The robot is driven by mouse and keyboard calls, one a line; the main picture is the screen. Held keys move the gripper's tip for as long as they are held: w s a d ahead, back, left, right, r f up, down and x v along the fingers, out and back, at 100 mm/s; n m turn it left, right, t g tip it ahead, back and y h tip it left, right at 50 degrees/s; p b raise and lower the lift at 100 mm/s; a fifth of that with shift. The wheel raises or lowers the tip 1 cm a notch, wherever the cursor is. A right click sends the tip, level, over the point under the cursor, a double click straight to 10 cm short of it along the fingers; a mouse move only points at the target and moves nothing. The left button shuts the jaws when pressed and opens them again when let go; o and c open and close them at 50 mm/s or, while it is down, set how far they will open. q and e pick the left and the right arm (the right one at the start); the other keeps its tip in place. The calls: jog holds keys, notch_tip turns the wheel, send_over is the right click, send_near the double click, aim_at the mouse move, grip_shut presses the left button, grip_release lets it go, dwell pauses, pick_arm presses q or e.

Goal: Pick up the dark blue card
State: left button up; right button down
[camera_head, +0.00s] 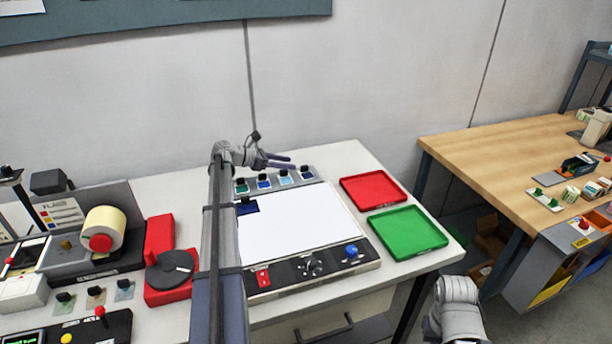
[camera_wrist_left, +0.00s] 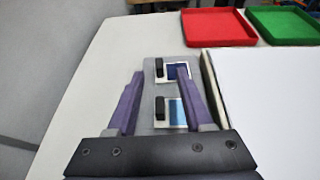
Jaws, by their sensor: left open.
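A dark blue card (camera_wrist_left: 182,71) in a pale frame with a black knob sits on the grey strip at the board's back edge, in the left wrist view. A lighter blue card (camera_wrist_left: 177,112) with a black knob is nearer. My left gripper (camera_wrist_left: 160,76) is open and empty, its purple fingers spread above the strip, tips near the dark blue card. In the head view the left gripper (camera_head: 291,161) is over the strip's right part. A darker blue card (camera_head: 264,184) stands left of a light blue one (camera_head: 285,180). My right gripper is out of view.
A white board (camera_head: 300,218) lies before the strip, with a navy patch (camera_head: 247,208) at its back left corner. A red tray (camera_head: 373,189) and a green tray (camera_head: 408,231) lie right. My left arm crosses the board's left side.

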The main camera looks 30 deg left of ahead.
aim_at(301, 168)
pick_arm(q)
jog(key=shift+w+d+f+b, duration=0.5)
jog(key=shift+w+f+b, duration=0.25)
jog(key=shift+w+d+f+b, duration=0.5)
jog(key=shift+w+f+b, duration=0.25)
jog(key=shift+w+d, duration=0.2)
grip_shut()
